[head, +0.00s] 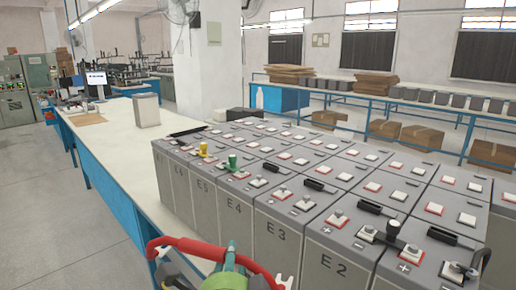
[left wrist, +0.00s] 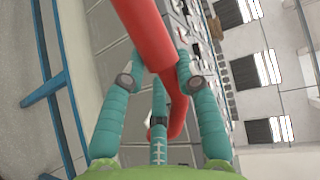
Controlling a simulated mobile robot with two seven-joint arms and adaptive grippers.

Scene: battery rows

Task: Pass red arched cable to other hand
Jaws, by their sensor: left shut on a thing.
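The red arched cable (head: 205,248) shows at the bottom of the head view, in front of the battery row, with a grey end at each side. My left gripper (head: 230,258), green and teal, is shut on the cable near its middle. In the left wrist view the red cable (left wrist: 140,30) runs between the teal fingers of the left gripper (left wrist: 160,72) and on past them. The fingers hide part of it. My right gripper is in neither view.
Rows of grey batteries (head: 235,210) with terminals fill the bench. A green cap (head: 232,161) and a yellow cap (head: 203,149) stand on terminals. A black cable piece (head: 470,268) is at the lower right. The bench (head: 110,150) is mostly clear at left.

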